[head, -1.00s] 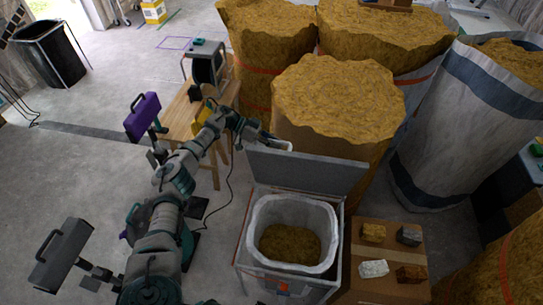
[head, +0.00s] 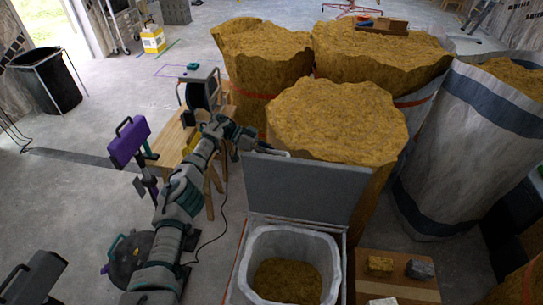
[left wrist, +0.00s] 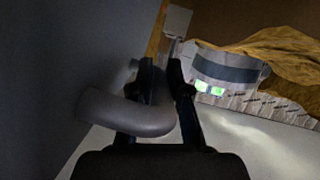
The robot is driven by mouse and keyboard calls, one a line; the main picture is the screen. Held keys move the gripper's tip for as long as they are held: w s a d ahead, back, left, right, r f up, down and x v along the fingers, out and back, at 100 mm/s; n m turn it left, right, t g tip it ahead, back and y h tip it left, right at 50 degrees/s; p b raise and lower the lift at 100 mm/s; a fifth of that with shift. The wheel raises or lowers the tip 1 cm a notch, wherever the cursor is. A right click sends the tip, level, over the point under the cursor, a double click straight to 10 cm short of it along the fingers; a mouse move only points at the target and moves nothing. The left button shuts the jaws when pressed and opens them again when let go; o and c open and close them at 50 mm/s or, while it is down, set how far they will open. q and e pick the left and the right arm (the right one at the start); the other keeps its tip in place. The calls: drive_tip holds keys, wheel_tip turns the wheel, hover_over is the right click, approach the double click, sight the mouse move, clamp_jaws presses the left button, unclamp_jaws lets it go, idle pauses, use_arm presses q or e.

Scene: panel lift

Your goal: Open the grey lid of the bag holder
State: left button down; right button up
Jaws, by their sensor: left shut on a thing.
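The bag holder (head: 236,275) stands at the bottom middle of the head view. A white bag lines its opening (head: 262,238), with brown loose material inside. Its grey lid (head: 305,190) stands raised at the back of the holder, about upright, so the opening is uncovered. My left gripper (head: 274,151) is at the lid's top left edge. In the left wrist view my left gripper (left wrist: 161,78) is shut on a rounded grey handle (left wrist: 120,110) beside a dark grey surface, which looks like the lid. The fingertips are small in the head view. My right gripper is not in view.
Large sacks of brown material (head: 335,115) stand close behind the lid. A wooden table (head: 170,137) is left of my left arm. A cardboard box (head: 400,275) with several blocks is right of the holder. Open floor (head: 70,205) lies to the left.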

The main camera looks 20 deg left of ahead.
use_arm(q)
drive_tip(key=shift+w+d+r, duration=0.1)
drive_tip(key=shift+d+r, duration=0.05)
drive_tip(key=shift+r, duration=0.2)
drive_tip(key=c, duration=1.1)
unclamp_jaws()
drive_tip(key=shift+c, duration=0.2)
drive_tip(key=shift+d, duration=0.2)
drive_tip(key=shift+s, duration=0.2)
drive_tip(key=shift+r, duration=0.25)
wheel_tip(320, 180, up, 9)
drive_tip(key=shift+w+a+f, duration=0.1)
drive_tip(key=shift+w+f, duration=0.05)
drive_tip(key=shift+d+r, duration=0.2)
drive_tip(key=shift+r, duration=0.15)
drive_tip(key=shift+a, duration=0.2)
